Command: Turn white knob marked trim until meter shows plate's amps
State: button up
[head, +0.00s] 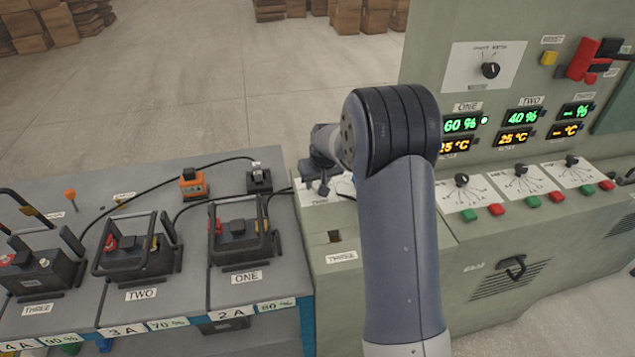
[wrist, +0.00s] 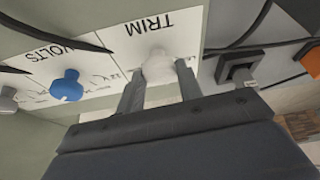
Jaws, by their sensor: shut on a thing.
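The white trim knob (wrist: 158,62) sits on a white panel (wrist: 128,42) printed TRIM, upside down in the wrist view. My gripper (wrist: 158,75) has one finger on each side of the knob and is shut on it. In the head view my gripper (head: 322,185) is over the left end of the green-grey console, and my arm hides the knob. Plates on the bench front read 2 A (head: 231,313), 3 A (head: 122,331) and 4 A (head: 18,347). No meter showing amps can be made out; the lit displays (head: 461,124) show percent and degrees.
Beside the trim panel are a blue knob (wrist: 66,86) marked VOLTS and dark cables. Battery packs ONE (head: 238,228), TWO (head: 137,247) and THREE (head: 38,275) stand on the bench. An orange plug (head: 194,184) and a black connector (head: 259,178) stand behind them.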

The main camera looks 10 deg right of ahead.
jog(key=o, duration=1)
jog(key=shift+c, duration=0.2)
jog(key=b+v, duration=0.1)
jog(key=v, duration=0.9)
jog(key=shift+s+r, duration=0.25)
jog(key=shift+r, duration=0.1)
jog(key=p+x, duration=0.1)
jog(key=x, duration=1)
jog(key=shift+w, duration=0.1)
jog(key=shift+r+m, duration=0.15)
jog(key=shift+m, duration=0.15)
